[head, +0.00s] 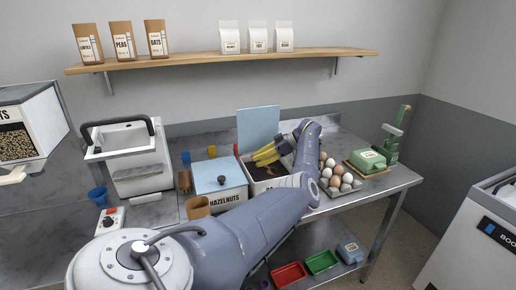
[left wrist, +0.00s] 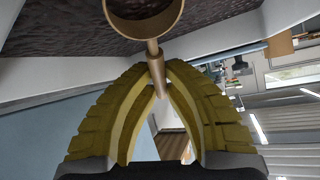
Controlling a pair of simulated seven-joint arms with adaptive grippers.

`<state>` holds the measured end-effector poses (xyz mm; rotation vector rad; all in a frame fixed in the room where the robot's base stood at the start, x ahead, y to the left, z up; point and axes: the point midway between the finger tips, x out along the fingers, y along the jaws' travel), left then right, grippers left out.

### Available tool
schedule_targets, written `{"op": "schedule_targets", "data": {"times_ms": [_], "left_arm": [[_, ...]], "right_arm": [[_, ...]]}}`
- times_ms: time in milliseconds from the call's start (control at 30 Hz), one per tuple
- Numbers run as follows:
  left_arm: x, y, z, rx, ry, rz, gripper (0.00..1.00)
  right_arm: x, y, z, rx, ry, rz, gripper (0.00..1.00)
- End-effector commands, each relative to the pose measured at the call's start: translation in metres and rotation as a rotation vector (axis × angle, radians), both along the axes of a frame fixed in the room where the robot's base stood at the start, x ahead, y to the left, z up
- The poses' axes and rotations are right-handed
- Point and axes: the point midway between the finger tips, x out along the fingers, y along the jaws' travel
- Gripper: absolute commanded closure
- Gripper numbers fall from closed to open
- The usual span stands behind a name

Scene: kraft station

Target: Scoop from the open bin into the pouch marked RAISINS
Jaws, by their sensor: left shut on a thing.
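The open bin (head: 258,187) is white with dark contents (head: 272,169), and its pale blue lid (head: 258,129) stands raised behind it. My left gripper (head: 257,155), with yellow fingers, is over this bin. In the left wrist view the gripper (left wrist: 160,92) is shut on the handle of a tan scoop (left wrist: 155,62). The scoop's round bowl is against or just over the dark contents (left wrist: 60,22); I cannot tell whether it touches. My right gripper is not in view.
A closed bin marked HAZELNUTS (head: 228,200) stands left of the open bin. Eggs in a tray (head: 340,187) and a green device (head: 369,160) are at right. A white machine (head: 135,160) stands at left. Labelled pouches line the wall shelf (head: 200,61).

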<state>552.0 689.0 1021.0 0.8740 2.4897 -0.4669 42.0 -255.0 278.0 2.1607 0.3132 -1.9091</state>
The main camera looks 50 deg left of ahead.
Motion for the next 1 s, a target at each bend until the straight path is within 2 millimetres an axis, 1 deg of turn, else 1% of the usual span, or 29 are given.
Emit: {"op": "schedule_targets", "data": {"times_ms": [200,233,1000], "left_arm": [[-0.001,-0.001,-0.023,-0.003,0.005,-0.001,1.00],[-0.001,-0.001,-0.022,-0.007,0.000,0.000,1.00],[-0.007,0.008,0.047,-0.170,-0.156,0.002,1.00]], "right_arm": [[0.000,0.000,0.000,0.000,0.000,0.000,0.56],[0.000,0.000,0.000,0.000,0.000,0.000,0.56],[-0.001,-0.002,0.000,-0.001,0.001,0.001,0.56]]}}
